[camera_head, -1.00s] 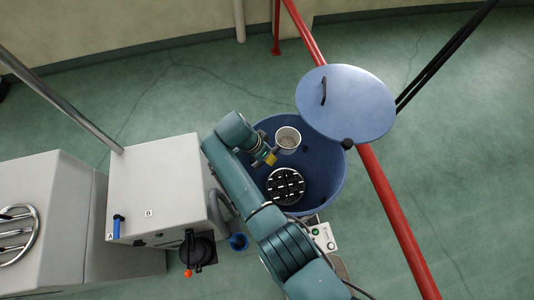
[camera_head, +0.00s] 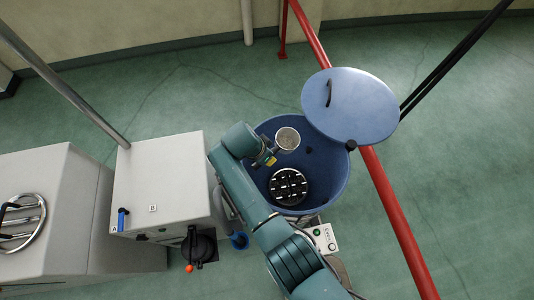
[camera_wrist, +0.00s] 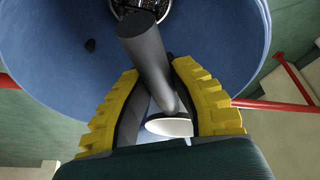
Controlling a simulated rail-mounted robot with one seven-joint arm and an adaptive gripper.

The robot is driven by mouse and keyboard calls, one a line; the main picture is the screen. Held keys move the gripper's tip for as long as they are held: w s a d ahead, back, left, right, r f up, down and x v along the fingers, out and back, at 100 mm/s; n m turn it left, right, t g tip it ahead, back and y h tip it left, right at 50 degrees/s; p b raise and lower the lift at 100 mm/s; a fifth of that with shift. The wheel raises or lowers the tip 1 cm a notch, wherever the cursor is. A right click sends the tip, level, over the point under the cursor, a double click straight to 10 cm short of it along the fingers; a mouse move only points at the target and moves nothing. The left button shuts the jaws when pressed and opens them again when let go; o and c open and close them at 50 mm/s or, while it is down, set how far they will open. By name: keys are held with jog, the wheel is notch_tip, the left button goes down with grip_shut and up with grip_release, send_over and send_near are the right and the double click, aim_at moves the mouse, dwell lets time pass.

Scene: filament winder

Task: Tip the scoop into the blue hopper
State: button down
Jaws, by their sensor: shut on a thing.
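The blue hopper (camera_head: 333,170) stands open, with a round dark grate (camera_head: 289,187) low inside it. The scoop (camera_head: 288,138) is a small pale cup with greyish contents, over the upper part of the hopper opening. Its mouth faces largely toward the head camera. My gripper (camera_head: 268,157) is at the scoop's lower left, over the hopper. In the wrist view, my yellow-padded gripper (camera_wrist: 160,95) is shut on the scoop's dark grey handle (camera_wrist: 150,55). A white part of the scoop (camera_wrist: 170,127) shows between the fingers; the rest is hidden.
The blue lid (camera_head: 350,105) is swung open at the hopper's upper right, near a red rail (camera_head: 392,210). A grey cabinet (camera_head: 165,185) stands to the left.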

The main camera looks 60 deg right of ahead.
jog(key=shift+t+p, duration=0.35)
jog(key=shift+t, duration=0.05)
jog(key=shift+s+f+m+t+h, duration=0.15)
jog(key=shift+f+m+t+h, duration=0.15)
jog(key=shift+f+t, duration=0.45)
jog(key=shift+s+r+t+h+p, duration=0.1)
jog(key=shift+r+t+h+p, duration=0.3)
jog(key=shift+t+p, duration=0.45)
jog(key=shift+a+r+m+t, duration=0.1)
jog(key=shift+m+t, duration=0.2)
jog(key=shift+t, duration=0.4)
jog(key=shift+s+r+t+b, duration=0.1)
jog(key=shift+s+t+b, duration=0.1)
jog(key=shift+t+b, duration=0.4)
jog(key=shift+r+m+t+h+b, duration=0.3)
jog(key=shift+t+h+b, duration=0.15)
jog(key=shift+t, duration=0.25)
jog(key=t+b, duration=0.1)
jog(key=t+h+b, duration=0.1)
jog(key=b, duration=0.1)
jog(key=shift+s+a+r+m+t+b, duration=0.1)
jog(key=shift+s+r+m+t+b, duration=0.2)
jog(key=shift+s+r, duration=0.1)
jog(key=t+b, duration=0.1)
jog(key=b, duration=0.1)
jog(key=t+b, duration=0.1)
jog(key=b, duration=0.2)
jog(key=shift+s+r+m+h, duration=0.25)
jog(key=shift+s+m+h, duration=0.05)
jog(key=shift+s+h, duration=0.1)
